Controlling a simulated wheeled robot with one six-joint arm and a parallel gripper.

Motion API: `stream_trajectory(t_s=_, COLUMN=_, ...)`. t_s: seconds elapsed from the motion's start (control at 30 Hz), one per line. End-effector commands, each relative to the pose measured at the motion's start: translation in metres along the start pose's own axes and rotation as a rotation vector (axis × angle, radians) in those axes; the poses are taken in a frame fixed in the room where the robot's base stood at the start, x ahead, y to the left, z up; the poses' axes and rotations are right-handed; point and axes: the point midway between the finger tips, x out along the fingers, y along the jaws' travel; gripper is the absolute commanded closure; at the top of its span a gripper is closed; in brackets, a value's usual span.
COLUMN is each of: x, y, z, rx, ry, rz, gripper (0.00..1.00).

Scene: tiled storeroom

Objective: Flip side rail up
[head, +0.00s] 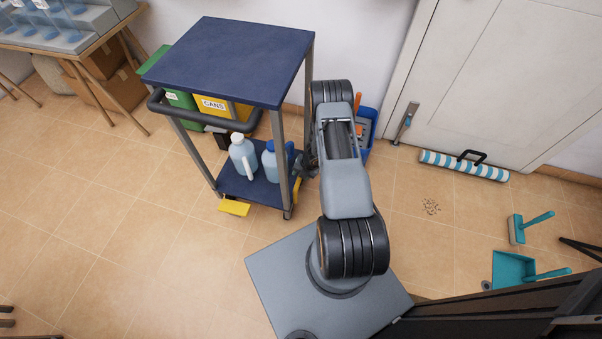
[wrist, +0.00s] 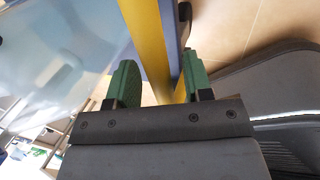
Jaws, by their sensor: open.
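The trolley (head: 230,60) has a dark blue top, grey posts and a lower blue shelf. A yellow strip, seemingly the side rail (head: 296,190), shows low at the right side of the trolley, partly hidden behind a post and my arm. In the wrist view a yellow bar (wrist: 147,42) runs between the two green fingers of my gripper (wrist: 160,78). The fingers are open, one on each side of the bar, with a gap at the left one; contact at the right one is unclear. In the head view my arm hides most of the gripper.
Two jugs (head: 243,157) stand on the lower shelf. A yellow pedal-like piece (head: 234,208) sticks out at the trolley's front. A blue crate (head: 368,130) stands behind my arm. A striped roll (head: 463,165) lies by the door. Floor at left is clear.

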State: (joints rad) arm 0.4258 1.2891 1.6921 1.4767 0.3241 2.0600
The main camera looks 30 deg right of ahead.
Motion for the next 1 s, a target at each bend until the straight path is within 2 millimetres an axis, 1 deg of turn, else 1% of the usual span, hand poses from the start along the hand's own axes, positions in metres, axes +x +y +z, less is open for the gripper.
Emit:
stream_trajectory(t_s=0.17, x=-0.026, y=0.002, z=0.001, rx=0.001, ry=-0.003, rz=0.001, gripper=0.54)
stream_trajectory(t_s=0.4, x=-0.077, y=0.002, z=0.001, rx=0.000, ry=-0.002, rz=0.001, gripper=0.54)
stream_trajectory(t_s=0.6, x=-0.111, y=0.002, z=0.000, rx=0.000, ry=-0.002, rz=0.000, gripper=0.54)
stream_trajectory(t_s=0.8, x=-0.131, y=0.001, z=0.000, rx=-0.001, ry=0.000, rz=0.001, gripper=0.54)
stream_trajectory(t_s=1.0, x=-0.136, y=0.001, z=0.000, rx=-0.001, ry=0.000, rz=0.001, gripper=0.54)
